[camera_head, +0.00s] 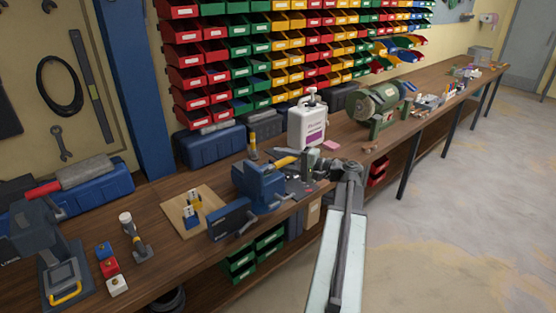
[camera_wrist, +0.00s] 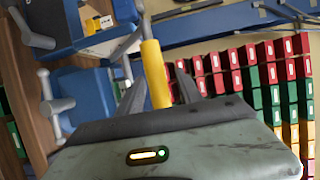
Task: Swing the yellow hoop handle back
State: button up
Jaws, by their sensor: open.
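A yellow hoop handle (camera_head: 66,294) sits low on the front of a dark grey device (camera_head: 45,250) at the left end of the bench in the head view. My gripper (camera_head: 308,160) is far to its right, above the bench by the blue vise (camera_head: 262,188). My gripper is open in the wrist view (camera_wrist: 156,76). A straight yellow grip (camera_wrist: 155,72) shows between its fingers, and I cannot tell how deep. A yellow grip also shows beside the vise in the head view (camera_head: 285,162). The hoop handle is not recognisable in the wrist view.
A white jug (camera_head: 308,125) and a green grinder (camera_head: 378,108) stand beyond the vise. Bins line the wall. The floor at right is clear.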

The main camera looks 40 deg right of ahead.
jog(key=shift+w+a, duration=0.2)
jog(key=shift+w, duration=0.25)
grip_shut()
dwell(1.1)
